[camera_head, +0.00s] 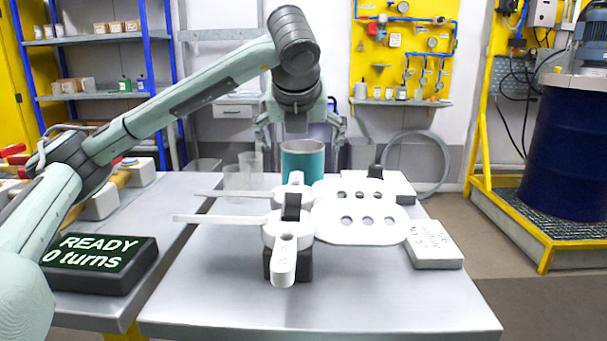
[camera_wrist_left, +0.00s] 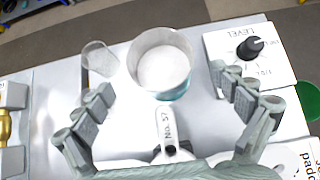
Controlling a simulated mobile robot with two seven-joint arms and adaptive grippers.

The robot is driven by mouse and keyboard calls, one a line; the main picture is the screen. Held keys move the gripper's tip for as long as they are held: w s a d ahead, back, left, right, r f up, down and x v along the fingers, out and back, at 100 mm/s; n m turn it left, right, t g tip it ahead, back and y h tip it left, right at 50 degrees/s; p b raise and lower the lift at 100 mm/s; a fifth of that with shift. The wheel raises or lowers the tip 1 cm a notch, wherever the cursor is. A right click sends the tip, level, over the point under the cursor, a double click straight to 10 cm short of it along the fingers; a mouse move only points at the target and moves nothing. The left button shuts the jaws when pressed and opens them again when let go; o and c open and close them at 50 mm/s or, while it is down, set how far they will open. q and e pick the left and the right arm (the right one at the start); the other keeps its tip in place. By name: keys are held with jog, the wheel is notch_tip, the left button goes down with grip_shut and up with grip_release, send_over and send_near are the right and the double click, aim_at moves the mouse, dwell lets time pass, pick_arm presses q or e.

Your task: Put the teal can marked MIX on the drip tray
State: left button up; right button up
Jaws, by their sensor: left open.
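A teal can (camera_head: 302,162) stands upright toward the far side of the grey table, behind the white paddle parts. In the left wrist view the can (camera_wrist_left: 174,90) shows its open top with pale contents. No MIX marking is readable. My left gripper (camera_head: 302,132) is open and points down over the can. In the wrist view the gripper's fingers (camera_wrist_left: 160,92) are spread to either side, apart from the can and nearer the camera. I cannot tell for sure which thing is the drip tray. My right gripper is not in view.
Clear cups (camera_head: 240,178) stand left of the can. White perforated paddles (camera_head: 360,222) and long handles lie in front of it. A LEVEL box with a black knob (camera_wrist_left: 250,47) is on its right. A READY display (camera_head: 98,266) sits left. The table's front is bare.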

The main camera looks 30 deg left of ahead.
pick_arm(q)
jog(key=p+x, duration=0.1)
jog(key=x, duration=0.4)
jog(key=shift+w+f, duration=0.2)
jog(key=shift+f, duration=0.15)
jog(key=c, duration=1.4)
jog(key=shift+r, duration=0.1)
jog(key=c, duration=0.3)
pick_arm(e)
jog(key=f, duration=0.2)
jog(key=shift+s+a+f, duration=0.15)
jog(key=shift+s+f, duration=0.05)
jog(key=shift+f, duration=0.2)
pick_arm(q)
jog(key=shift+r, duration=0.15)
jog(key=shift+c, duration=0.2)
